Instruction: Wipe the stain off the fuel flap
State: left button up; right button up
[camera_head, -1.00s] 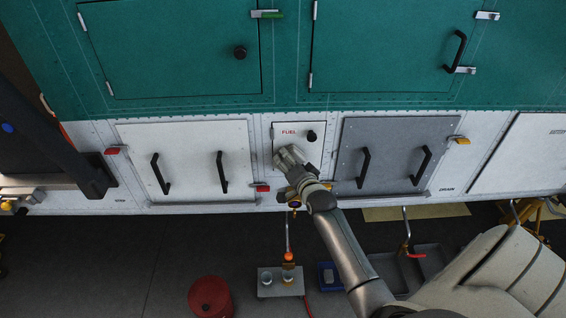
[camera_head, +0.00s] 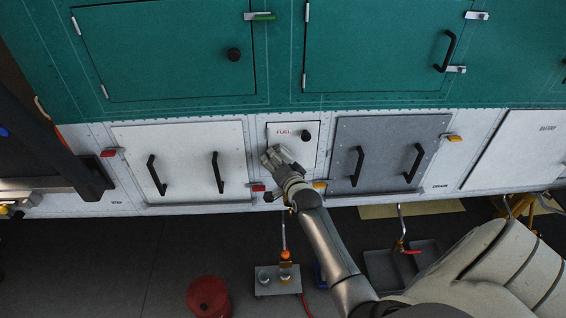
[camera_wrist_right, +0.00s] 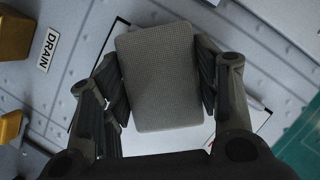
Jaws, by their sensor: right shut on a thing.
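The fuel flap (camera_head: 292,137) is a small white panel with red FUEL lettering and a black knob, shut, between two larger panels. My right gripper (camera_head: 274,158) is at its lower left part and covers some of it. In the right wrist view my right gripper (camera_wrist_right: 162,85) is shut on a grey textured cloth pad (camera_wrist_right: 163,75), with fingers on both sides of it. The flap (camera_wrist_right: 252,112) shows behind the pad there. No stain is visible; the pad and gripper hide part of the flap. My left gripper is not in view.
A white panel (camera_head: 187,155) with two black handles lies left of the flap, and a grey panel (camera_head: 385,150) lies right. A yellow latch (camera_wrist_right: 12,35) and a DRAIN label show in the wrist view. Below stand a red container (camera_head: 209,296) and a small tray (camera_head: 277,287).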

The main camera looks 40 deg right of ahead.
jog(key=shift+w+r, duration=0.1)
jog(key=shift+r, duration=0.1)
jog(key=shift+s+a+f+p, duration=0.2)
jog(key=shift+s+a+p, duration=0.15)
jog(key=shift+s+a, duration=0.55)
jog(key=shift+s, duration=0.3)
jog(key=shift+s+a, duration=0.35)
jog(key=shift+s, duration=0.3)
jog(key=shift+s+a, duration=0.35)
jog(key=shift+s, duration=0.3)
jog(key=s, duration=0.1)
jog(key=s+a, duration=0.1)
jog(key=shift+s+a, duration=0.25)
jog(key=shift+s, duration=0.05)
jog(key=shift+f, duration=0.1)
